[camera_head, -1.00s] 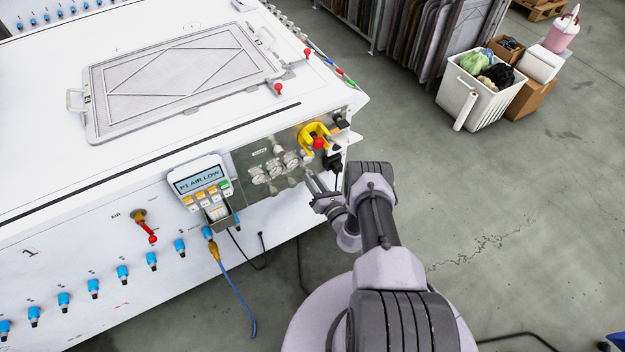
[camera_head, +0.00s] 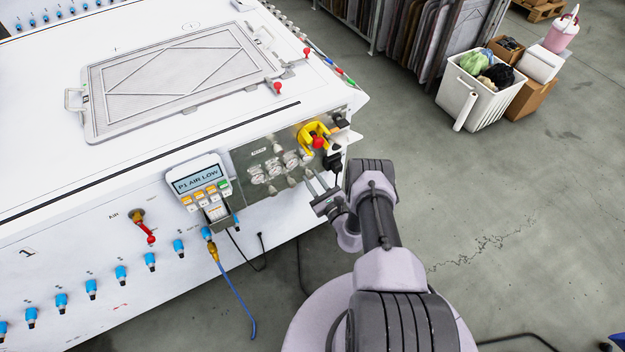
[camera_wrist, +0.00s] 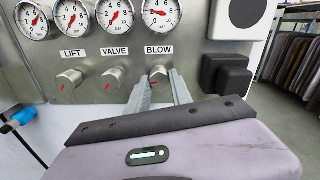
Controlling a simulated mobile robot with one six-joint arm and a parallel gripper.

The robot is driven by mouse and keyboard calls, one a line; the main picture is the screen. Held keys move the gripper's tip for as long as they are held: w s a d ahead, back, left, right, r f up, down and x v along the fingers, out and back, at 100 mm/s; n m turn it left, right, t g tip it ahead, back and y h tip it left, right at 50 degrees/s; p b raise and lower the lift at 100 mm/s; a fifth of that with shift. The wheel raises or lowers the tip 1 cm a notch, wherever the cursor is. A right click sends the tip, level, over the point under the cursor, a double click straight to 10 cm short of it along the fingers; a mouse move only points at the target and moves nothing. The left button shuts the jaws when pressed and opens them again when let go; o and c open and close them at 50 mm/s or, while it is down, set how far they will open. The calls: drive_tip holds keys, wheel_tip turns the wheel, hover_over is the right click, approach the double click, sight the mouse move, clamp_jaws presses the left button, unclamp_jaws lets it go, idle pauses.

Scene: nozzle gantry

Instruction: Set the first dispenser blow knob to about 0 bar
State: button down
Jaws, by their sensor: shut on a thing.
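The BLOW knob (camera_wrist: 158,73) is a small grey metal knob with a red mark under the BLOW label (camera_wrist: 159,50) in the wrist view. My gripper (camera_wrist: 161,78) is shut on it, one finger on each side. The fingers hide part of the knob. A round white gauge (camera_wrist: 161,14) with a red needle sits above the label; its top is cut off, and I cannot read it exactly. In the head view my gripper (camera_head: 312,176) reaches the steel panel (camera_head: 240,183) at its lower right, and the knob is too small to make out.
The LIFT knob (camera_wrist: 69,78) and VALVE knob (camera_wrist: 113,76) are close on the left. Dark switch blocks (camera_wrist: 228,76) stand to the right. The panel also bears a yellow-and-red switch (camera_head: 318,142). A keypad display (camera_head: 198,181) reads "P1 AIR LOW".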

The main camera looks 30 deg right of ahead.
drive_tip(key=n, duration=0.6)
drive_tip(key=shift+d, duration=0.1)
drive_tip(key=shift+n, duration=0.4)
idle(0.3)
drive_tip(key=c, duration=1.1)
unclamp_jaws()
drive_tip(key=shift+c, duration=0.2)
drive_tip(key=s+p, duration=0.5)
drive_tip(key=s, duration=1.2)
drive_tip(key=shift+s+d+p, duration=0.25)
drive_tip(key=shift+d+p, duration=0.05)
drive_tip(key=shift+p, duration=0.1)
